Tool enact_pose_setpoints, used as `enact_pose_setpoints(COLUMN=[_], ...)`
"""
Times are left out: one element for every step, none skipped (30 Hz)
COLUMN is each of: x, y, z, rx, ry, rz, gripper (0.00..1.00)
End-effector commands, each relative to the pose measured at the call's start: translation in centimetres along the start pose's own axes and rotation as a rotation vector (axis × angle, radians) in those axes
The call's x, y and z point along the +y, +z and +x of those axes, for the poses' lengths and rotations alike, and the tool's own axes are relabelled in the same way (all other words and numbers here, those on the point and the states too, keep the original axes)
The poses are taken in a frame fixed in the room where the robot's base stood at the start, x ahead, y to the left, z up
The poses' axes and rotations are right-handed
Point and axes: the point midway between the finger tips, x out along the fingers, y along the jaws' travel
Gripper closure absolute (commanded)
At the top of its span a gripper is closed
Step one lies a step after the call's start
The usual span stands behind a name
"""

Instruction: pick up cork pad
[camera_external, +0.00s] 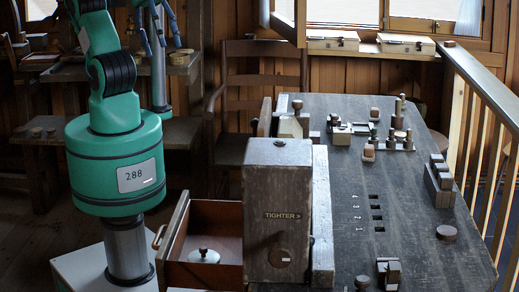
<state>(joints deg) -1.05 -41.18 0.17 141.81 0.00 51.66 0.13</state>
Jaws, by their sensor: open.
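A flat round brown disc (446,233) lies on the right part of the dark workbench (420,262). It looks like the cork pad, but I cannot be sure at this size. Nothing covers it. My gripper (161,48) is at the upper left, beside my green arm, with its bluish fingers spread apart and nothing seen between them. It is far from the disc, across the bench and the tall box. Part of the gripper is hard to make out against my arm.
A tall wooden box marked TIGHTER (279,228) stands at the bench's left edge. An open drawer (204,232) holds a white lidded object (203,256). Grey blocks (439,182) stand behind the disc. Small turned pieces (390,135) crowd the back. A railing (484,90) runs along the right.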

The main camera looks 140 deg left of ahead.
Motion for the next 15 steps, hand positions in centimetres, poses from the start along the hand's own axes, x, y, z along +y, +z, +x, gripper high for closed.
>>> enact_pose_setpoints(x=[-0.3,-0.5,-0.8,-1.1,-1.4,-1.8,-2.2,-2.5,-3.0,-3.5,-3.9,-4.5,-5.0,-5.4,-6.1], y=[-0.7,-1.1,-1.7,-2.2,-2.8,-3.5,-4.1,-4.8,-5.6,-6.2,-6.8,-7.7,-8.3,-8.9,-9.7], z=[0.1,0.1,0.2,0.2,0.3,0.5,0.6,0.7,0.9,1.1,1.3,1.6,1.8,2.0,2.3], rx=[-0.008,-0.011,-0.018,-0.023,-0.028,-0.036,-0.042,-0.048,-0.057,-0.063,-0.07,-0.079,-0.085,-0.091,-0.1], ry=[-0.004,-0.007,-0.011,-0.015,-0.018,-0.023,-0.027,-0.031,-0.036,-0.04,-0.044,-0.049,-0.053,-0.056,-0.061], rz=[-0.008,-0.012,-0.02,-0.026,-0.032,-0.041,-0.049,-0.056,-0.066,-0.074,-0.082,-0.092,-0.1,-0.108,-0.118], gripper=[0.38,0.38,0.38,0.38,0.38,0.38,0.38,0.38,0.38,0.38,0.38,0.38,0.38,0.38,0.38])
